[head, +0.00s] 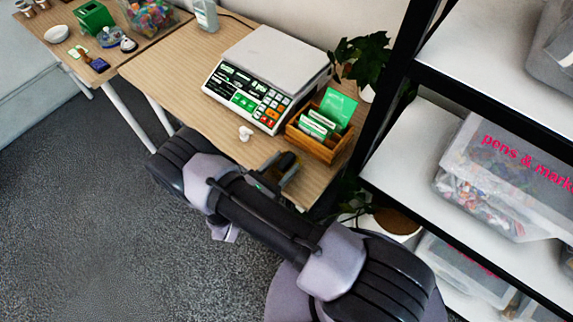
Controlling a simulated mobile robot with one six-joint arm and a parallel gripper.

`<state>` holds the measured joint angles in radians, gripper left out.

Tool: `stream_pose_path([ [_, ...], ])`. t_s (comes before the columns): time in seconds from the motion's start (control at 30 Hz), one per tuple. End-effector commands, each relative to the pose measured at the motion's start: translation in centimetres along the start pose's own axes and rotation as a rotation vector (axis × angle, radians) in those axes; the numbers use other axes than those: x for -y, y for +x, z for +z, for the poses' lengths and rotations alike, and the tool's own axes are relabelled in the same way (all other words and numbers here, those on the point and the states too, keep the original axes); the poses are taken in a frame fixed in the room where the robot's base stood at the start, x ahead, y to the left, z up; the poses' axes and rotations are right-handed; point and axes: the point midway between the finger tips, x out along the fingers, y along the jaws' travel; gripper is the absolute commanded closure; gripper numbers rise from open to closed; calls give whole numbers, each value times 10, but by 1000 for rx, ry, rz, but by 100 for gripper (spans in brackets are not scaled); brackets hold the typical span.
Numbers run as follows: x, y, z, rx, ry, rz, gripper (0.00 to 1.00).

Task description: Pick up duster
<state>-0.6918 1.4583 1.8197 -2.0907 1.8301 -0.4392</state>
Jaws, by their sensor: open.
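My gripper (279,168) is open over the near right part of the wooden table, partly hidden behind my arm. A small dark brown and yellowish object (288,161), which may be the duster, lies on the table at my fingertips. It is partly covered by the fingers, and I cannot tell whether it sits between them or just beyond. No other thing in view clearly looks like a duster.
On the table (177,68) stand a counter scale (262,75), a wooden box with green cards (318,139) and a small white item (245,133). A shelf rack (400,150) with clear bins is close on the right. The second table (100,20) holds several items.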

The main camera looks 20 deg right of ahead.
Motion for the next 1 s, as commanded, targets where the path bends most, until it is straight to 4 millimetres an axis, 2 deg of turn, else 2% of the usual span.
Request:
stream_pose_path([
  [0.1, 0, 14, -1, 0, 0, -1, 47],
  [0.3, 0, 16, 0, 0, -1, 1, 47],
  [0.37, 0, 16, 0, 0, -1, 1, 57],
  [0.57, 0, 15, 0, 0, -1, 1, 96],
  [0.6, 0, 15, 0, 0, -1, 1, 100],
  [0.87, 0, 15, 0, 0, -1, 0, 100],
  [1.0, 0, 15, 9, 0, -1, 0, 100],
])
